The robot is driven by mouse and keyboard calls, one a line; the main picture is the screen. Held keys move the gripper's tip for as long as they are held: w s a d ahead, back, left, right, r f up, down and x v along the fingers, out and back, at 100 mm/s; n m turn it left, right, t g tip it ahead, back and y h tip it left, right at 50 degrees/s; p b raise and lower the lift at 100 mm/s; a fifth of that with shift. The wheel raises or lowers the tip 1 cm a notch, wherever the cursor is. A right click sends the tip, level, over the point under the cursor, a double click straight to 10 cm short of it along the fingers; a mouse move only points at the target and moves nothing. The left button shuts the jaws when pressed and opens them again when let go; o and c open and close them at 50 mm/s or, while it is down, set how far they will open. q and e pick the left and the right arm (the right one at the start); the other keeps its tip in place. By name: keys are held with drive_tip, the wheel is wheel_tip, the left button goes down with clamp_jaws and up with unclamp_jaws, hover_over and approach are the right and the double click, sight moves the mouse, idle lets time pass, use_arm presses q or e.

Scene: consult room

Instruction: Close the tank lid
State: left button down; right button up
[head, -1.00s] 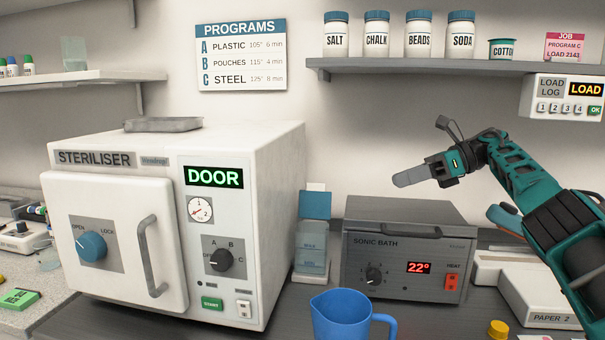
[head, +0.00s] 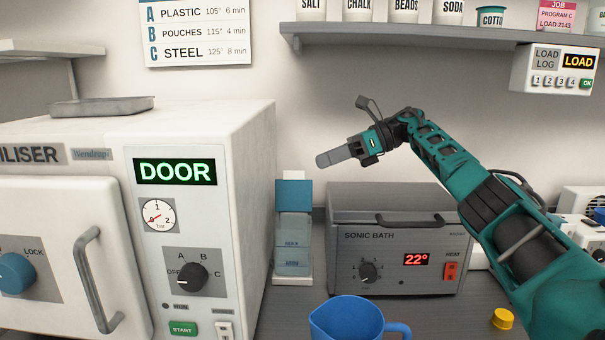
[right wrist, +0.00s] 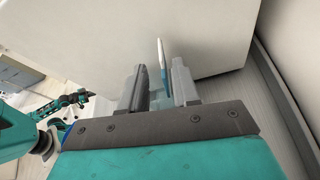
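The tank (head: 292,245) is a small translucent blue container marked MAX and MIN, between the steriliser and the sonic bath. Its blue lid (head: 293,196) appears raised upright above it, with a pale piece showing over the top edge. My right gripper (head: 322,159) is above and to the right of the lid, pointing left, apart from it in the head view. In the right wrist view my right gripper (right wrist: 161,82) is open, and the lid (right wrist: 163,60) shows nearly edge-on beyond the gap between the fingers. A teal arm part at the left there looks like my left arm (right wrist: 72,101); its fingers are too small to read.
The white steriliser (head: 250,180) stands close left of the tank. The grey sonic bath (head: 390,270) stands close right. A blue jug (head: 345,322) stands in front, with a yellow cap (head: 502,318) farther right. A shelf (head: 430,36) runs above.

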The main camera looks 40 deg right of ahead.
sight(294, 191)
drive_tip(key=x, duration=0.6)
drive_tip(key=shift+c, duration=0.2)
clamp_jaws()
idle(1.2)
